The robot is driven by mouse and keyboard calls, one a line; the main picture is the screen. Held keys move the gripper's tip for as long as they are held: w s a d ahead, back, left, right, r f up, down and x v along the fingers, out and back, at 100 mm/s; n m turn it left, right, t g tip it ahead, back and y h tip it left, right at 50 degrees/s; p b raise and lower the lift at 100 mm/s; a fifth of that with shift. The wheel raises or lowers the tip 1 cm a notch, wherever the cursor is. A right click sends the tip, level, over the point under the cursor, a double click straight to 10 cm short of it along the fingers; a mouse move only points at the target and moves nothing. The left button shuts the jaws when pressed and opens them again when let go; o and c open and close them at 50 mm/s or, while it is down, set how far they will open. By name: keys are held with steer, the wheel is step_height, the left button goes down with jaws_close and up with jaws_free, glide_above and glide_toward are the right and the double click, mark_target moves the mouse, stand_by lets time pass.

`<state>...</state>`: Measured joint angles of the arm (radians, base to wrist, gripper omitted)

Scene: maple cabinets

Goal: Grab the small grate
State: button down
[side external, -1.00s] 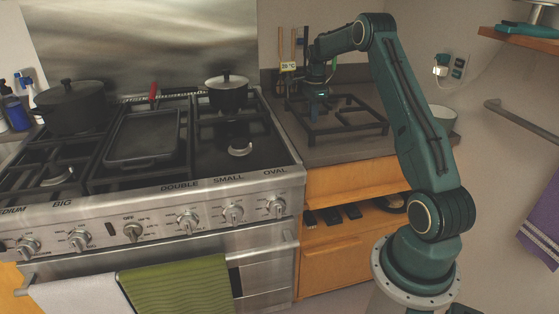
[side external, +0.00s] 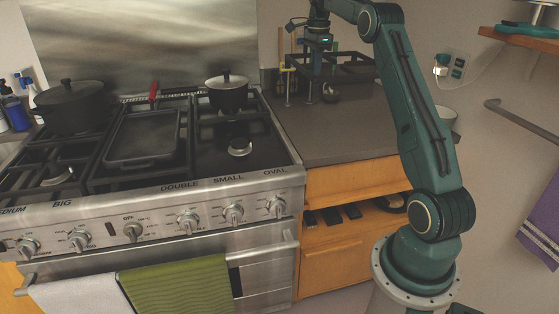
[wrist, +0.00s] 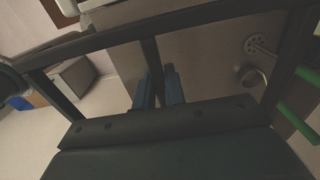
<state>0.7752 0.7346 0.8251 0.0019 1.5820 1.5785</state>
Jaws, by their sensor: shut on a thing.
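The small grate (side external: 352,72) is a dark, open rectangular metal frame, raised above the grey counter to the right of the stove. My gripper (side external: 318,66) is shut on one of its bars and holds it up near the back wall. In the wrist view, the blue fingers (wrist: 158,88) close around a dark bar of the grate (wrist: 150,58), whose frame spans the view. Part of the grate is hidden behind my gripper and arm in the side view.
The grey counter (side external: 340,140) below is mostly clear; utensils stand at its back. The stove's right burner area (side external: 225,155) lacks a grate over its front burner. A black pan (side external: 145,138) and pots (side external: 228,95) sit on the stove. A white bowl (side external: 450,117) is at the right.

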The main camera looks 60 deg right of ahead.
steer(key=shift+r, duration=0.5)
